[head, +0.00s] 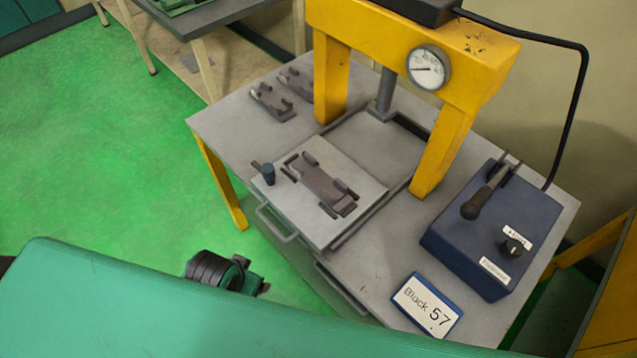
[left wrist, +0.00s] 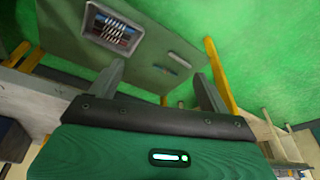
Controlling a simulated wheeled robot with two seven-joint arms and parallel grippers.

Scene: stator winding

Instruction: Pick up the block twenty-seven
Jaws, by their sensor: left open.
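A blue-edged card (head: 426,304) reading "Block 57" lies at the near right edge of the press table in the head view. I see no label reading twenty-seven. A dark metal fixture (head: 320,185) sits on the light plate (head: 345,165), with a small dark teal peg (head: 268,175) at the plate's left corner. Two small dark metal pieces lie at the table's back left. My left gripper (left wrist: 158,84) is open, its two grey fingers wide apart with nothing between them in the left wrist view. My right gripper is not visible.
A yellow press frame (head: 331,85) with a gauge stands over the table (head: 225,125). A blue control box (head: 470,240) with a lever stands at right. The left wrist view shows a grey-green table (left wrist: 160,45) with a tray (left wrist: 88,30) of small parts.

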